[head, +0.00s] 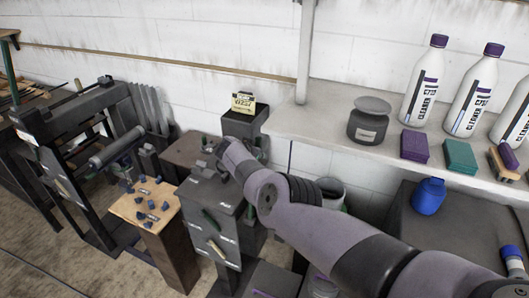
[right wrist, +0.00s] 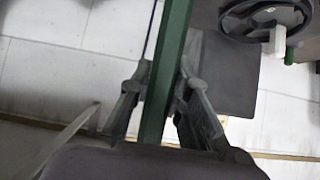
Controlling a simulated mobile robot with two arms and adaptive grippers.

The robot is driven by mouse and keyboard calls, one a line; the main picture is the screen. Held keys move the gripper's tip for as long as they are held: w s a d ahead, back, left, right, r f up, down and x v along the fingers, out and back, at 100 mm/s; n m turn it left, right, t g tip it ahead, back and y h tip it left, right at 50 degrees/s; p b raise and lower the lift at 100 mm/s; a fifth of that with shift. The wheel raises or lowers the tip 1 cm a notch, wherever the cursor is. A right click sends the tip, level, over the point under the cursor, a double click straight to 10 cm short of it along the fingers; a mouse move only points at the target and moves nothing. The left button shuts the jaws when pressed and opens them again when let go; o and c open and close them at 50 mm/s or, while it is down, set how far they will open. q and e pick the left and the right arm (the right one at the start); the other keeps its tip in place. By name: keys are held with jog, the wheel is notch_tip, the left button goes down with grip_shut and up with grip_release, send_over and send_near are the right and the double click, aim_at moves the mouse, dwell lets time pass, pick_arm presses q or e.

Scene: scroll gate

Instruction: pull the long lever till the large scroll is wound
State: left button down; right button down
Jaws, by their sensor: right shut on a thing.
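My right arm reaches in from the right in the head view, and my right gripper (head: 212,146) is small and mostly hidden at its far end, above a dark grey cabinet. In the right wrist view my right gripper (right wrist: 158,90) has its two fingers around a long green bar (right wrist: 164,70), which looks like the lever, and is shut on it. The bar runs from the top edge down between the fingers; its ends are not visible. A grey roller (head: 117,147), likely the large scroll, lies across a black frame (head: 60,165) at the left. My left gripper is not in view.
The grey cabinet (head: 215,195) has a green and a pale handle on its front. A wooden stand (head: 158,225) with several blue pieces is left of it. A white shelf (head: 320,125) at the right bears a jar (head: 369,125) and bottles (head: 425,80). Floor is clear at lower left.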

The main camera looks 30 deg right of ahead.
aim_at(257, 138)
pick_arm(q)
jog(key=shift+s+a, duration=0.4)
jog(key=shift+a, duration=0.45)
pick_arm(e)
jog(key=shift+d, duration=0.1)
jog(key=c, duration=1.8)
grip_release()
jog(key=shift+o, duration=1.3)
jog(key=shift+w+d+f, duration=0.1)
jog(key=shift+o, duration=0.3)
jog(key=shift+w+a+r, duration=0.15)
jog(key=shift+a+r, duration=0.05)
jog(key=shift+r, duration=1.1)
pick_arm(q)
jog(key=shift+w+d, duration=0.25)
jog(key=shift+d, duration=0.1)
pick_arm(e)
jog(key=r, duration=0.7)
jog(key=shift+s+d+r, duration=0.1)
jog(key=shift+s+r, duration=0.1)
jog(key=shift+r, duration=0.05)
